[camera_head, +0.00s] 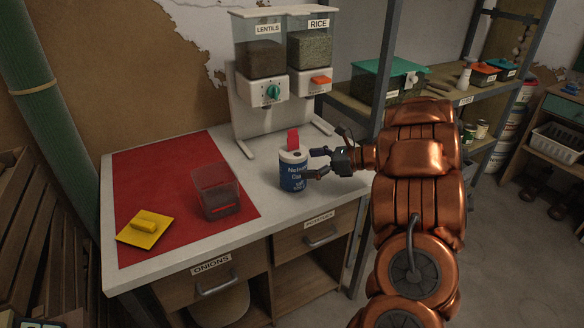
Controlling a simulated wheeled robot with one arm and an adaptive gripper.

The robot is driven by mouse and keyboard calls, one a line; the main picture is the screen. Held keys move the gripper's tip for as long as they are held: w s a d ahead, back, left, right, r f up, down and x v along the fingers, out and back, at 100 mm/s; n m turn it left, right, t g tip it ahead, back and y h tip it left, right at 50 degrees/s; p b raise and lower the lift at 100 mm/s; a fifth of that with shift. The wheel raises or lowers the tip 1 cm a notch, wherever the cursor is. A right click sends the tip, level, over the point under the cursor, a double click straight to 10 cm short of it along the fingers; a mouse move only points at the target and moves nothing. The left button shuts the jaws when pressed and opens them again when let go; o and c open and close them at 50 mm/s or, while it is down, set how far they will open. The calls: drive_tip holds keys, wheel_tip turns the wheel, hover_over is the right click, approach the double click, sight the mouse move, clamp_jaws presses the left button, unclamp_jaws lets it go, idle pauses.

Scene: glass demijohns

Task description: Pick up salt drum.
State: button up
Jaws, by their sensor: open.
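The salt drum (293,176) is a blue cylinder with white lettering and a pale top. A red spout flap stands up from its top. It stands upright on the white counter, to the right of the red mat and in front of the dispenser. My gripper (318,163) comes in from the right at the drum's height. Its fingers are open, with the tips close to the drum's right side. I cannot tell whether a fingertip touches it.
The lentils and rice dispenser (283,85) stands behind the drum. On the red mat (150,176) are a clear square container (216,192) and a yellow lid with a handle (146,229). Shelves (455,97) with boxes and cans stand at the right. Labelled drawers (215,285) are below the counter.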

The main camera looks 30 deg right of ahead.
sight(294, 164)
drive_tip(key=shift+p+x, duration=0.6)
drive_tip(key=shift+x, duration=1.8)
drive_tip(key=shift+s+a, duration=0.1)
drive_tip(key=c, duration=1.5)
drive_tip(key=shift+c, duration=0.2)
drive_tip(key=shift+r, duration=0.15)
